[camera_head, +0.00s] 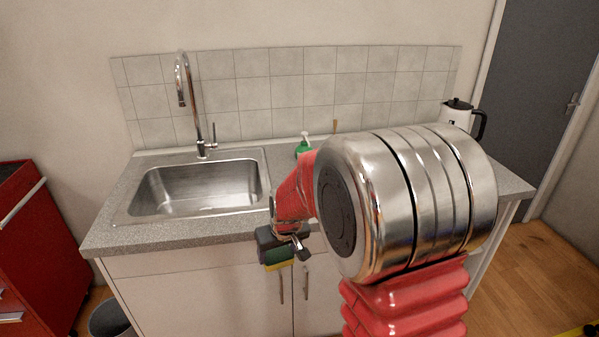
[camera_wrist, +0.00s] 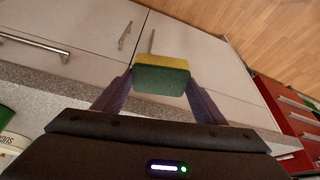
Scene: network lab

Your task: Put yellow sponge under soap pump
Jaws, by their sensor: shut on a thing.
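The sponge (camera_wrist: 162,76), yellow on one side and green on the other, is between the two fingers of my gripper (camera_wrist: 160,88) in the wrist view. My gripper is shut on it. In the head view the sponge (camera_head: 278,258) hangs below my gripper (camera_head: 284,246), in front of the counter's front edge and the cabinet doors. The soap pump (camera_head: 303,146), a green bottle with a white top, stands on the counter to the right of the sink. My arm hides its lower part. A green and white edge at the far left of the wrist view cannot be made out fully.
The counter (camera_head: 130,227) has a steel sink (camera_head: 200,188) with a tall tap (camera_head: 190,100). A white and black kettle (camera_head: 459,113) stands at the counter's right end. A red cabinet (camera_head: 40,250) is at left, with a bin (camera_head: 108,318) beside it. My arm covers much of the counter.

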